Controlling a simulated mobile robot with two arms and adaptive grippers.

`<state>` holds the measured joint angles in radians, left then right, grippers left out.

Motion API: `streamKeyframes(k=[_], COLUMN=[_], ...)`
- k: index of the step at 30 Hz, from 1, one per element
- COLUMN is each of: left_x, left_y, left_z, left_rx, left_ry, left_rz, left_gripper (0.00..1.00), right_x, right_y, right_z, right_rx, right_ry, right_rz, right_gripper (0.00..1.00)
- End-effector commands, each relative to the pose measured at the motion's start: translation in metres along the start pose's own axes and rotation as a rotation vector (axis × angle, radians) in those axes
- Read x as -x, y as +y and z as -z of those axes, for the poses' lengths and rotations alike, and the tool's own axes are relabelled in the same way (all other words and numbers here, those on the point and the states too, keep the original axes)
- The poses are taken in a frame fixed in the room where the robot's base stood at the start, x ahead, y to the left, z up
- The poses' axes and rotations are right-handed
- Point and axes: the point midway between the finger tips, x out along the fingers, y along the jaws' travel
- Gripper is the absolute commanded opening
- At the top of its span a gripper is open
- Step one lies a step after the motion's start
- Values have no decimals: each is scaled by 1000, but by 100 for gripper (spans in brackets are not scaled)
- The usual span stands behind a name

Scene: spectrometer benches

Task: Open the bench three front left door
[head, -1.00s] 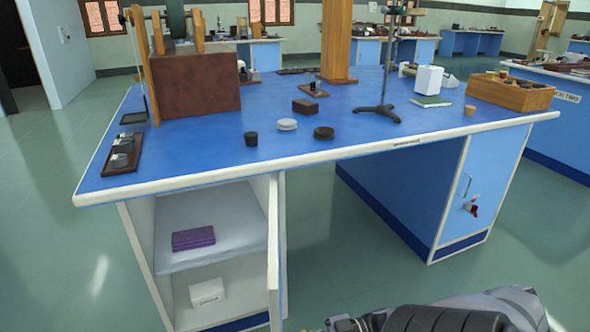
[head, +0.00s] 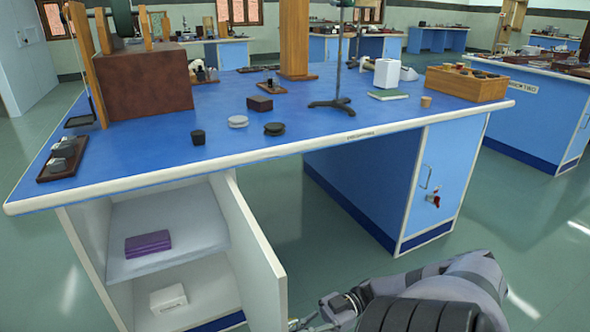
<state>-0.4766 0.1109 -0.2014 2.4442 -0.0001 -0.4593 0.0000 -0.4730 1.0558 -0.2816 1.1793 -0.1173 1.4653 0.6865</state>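The front left door (head: 248,256) of the near bench (head: 206,166) stands open. It is hinged at the right side of the left cabinet, and its pale inner face shows as it swings out toward me. The cabinet's shelf (head: 190,242) is exposed. My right gripper (head: 306,322) is low at the bottom edge, close to the door's lower free edge. Its fingers are small and partly cut off, so I cannot tell whether they touch the door or are open. My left gripper is not in view.
A purple book-like item (head: 148,244) lies on the shelf, and a white box (head: 168,298) is below it. The right cabinet door (head: 440,175) is shut, with keys hanging by its handle. Open floor (head: 300,235) lies between the cabinets. Apparatus stands on the benchtop.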

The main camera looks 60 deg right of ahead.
Motion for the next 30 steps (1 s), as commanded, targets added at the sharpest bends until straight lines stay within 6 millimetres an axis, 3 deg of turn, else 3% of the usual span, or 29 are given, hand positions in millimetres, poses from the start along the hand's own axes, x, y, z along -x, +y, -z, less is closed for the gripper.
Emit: streamKeyframes(k=[11,12,15,25,30], left_x=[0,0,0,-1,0], left_y=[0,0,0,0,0], left_z=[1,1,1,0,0], left_rx=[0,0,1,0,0], left_ry=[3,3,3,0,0], left_rz=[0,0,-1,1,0], left_gripper=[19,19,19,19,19], right_x=[1,1,1,2,21], right_y=[0,0,0,0,1], right_z=[-1,-1,-1,0,-1], right_rx=[-2,-2,-1,0,0], right_ry=[-3,-3,-3,-2,-4], right_rz=[0,0,0,-1,-2], right_gripper=[0,9,16,16,16])
